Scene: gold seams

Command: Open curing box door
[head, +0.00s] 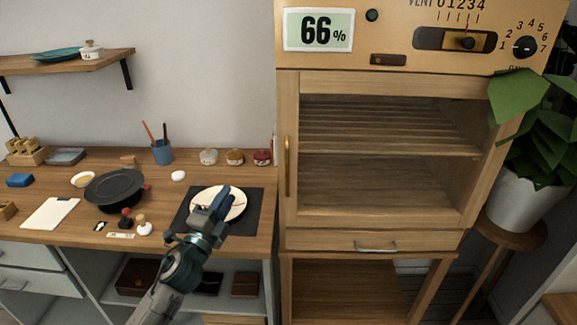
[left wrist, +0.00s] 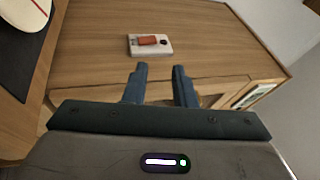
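The curing box (head: 377,150) is a wooden cabinet at the right of the head view. Its glazed door (head: 390,82) looks shut, and slatted shelves show through it. A vertical brass handle (head: 287,165) is on the door's left edge. My left gripper (head: 216,204) is left of and below this handle, in front of the plate in the picture, and apart from the handle. In the left wrist view its two fingers (left wrist: 160,85) are apart with nothing between them. My right gripper is in neither view.
A cream plate (head: 232,204) lies on a dark mat (head: 256,218) on the workbench (head: 60,179). A black pan (head: 115,188) and small jars (head: 235,157) stand there too. A potted plant (head: 515,200) is at the box's right.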

